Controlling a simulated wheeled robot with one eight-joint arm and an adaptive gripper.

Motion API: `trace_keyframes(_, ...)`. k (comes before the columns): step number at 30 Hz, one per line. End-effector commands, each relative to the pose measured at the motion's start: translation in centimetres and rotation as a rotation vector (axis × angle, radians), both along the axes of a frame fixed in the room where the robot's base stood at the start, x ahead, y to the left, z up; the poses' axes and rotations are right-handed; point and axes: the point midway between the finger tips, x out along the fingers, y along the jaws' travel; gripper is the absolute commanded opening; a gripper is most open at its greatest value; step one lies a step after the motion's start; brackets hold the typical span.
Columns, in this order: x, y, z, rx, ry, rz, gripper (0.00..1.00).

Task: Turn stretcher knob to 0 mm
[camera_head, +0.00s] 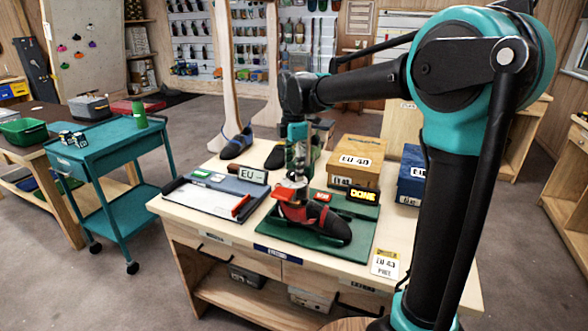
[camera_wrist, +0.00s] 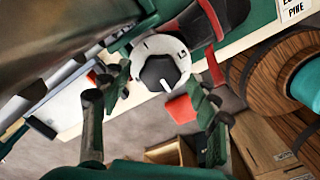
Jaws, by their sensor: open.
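The stretcher knob (camera_wrist: 157,73) is dark and sits on a round white dial (camera_wrist: 178,50) in the wrist view. A white mark shows on the knob's lower edge; the dial's markings are too small to read surely. My gripper (camera_wrist: 160,100) is open, with its fingers on either side of the knob and dial; I cannot tell whether they touch. In the head view my gripper (camera_head: 298,160) points down over the red and black shoe (camera_head: 318,219), which lies on a green base (camera_head: 357,245). The knob is mostly hidden there.
A panel with a red slider (camera_head: 241,206) and an "EU" display (camera_head: 252,175) stand left of the shoe. A "DONE" sign (camera_head: 363,195) and cardboard box (camera_head: 355,160) are behind right, beside a blue box (camera_head: 411,178). A teal cart (camera_head: 110,150) stands left, across open floor.

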Motion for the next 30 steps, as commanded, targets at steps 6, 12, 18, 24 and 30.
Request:
trace_keyframes(6, 0.0, 0.0, 3.2, 0.0, 0.0, 0.0, 0.61)
trace_keyframes(12, 0.0, 0.0, 7.4, 0.0, 0.0, 0.0, 0.61)
trace_keyframes(18, 0.0, 0.0, 10.4, 0.0, 0.0, 0.0, 0.61)
trace_keyframes(24, 0.0, 0.0, 11.6, 0.0, 0.0, 0.0, 0.61)
trace_keyframes(30, 0.0, 0.0, 11.7, 0.0, 0.0, 0.0, 0.61)
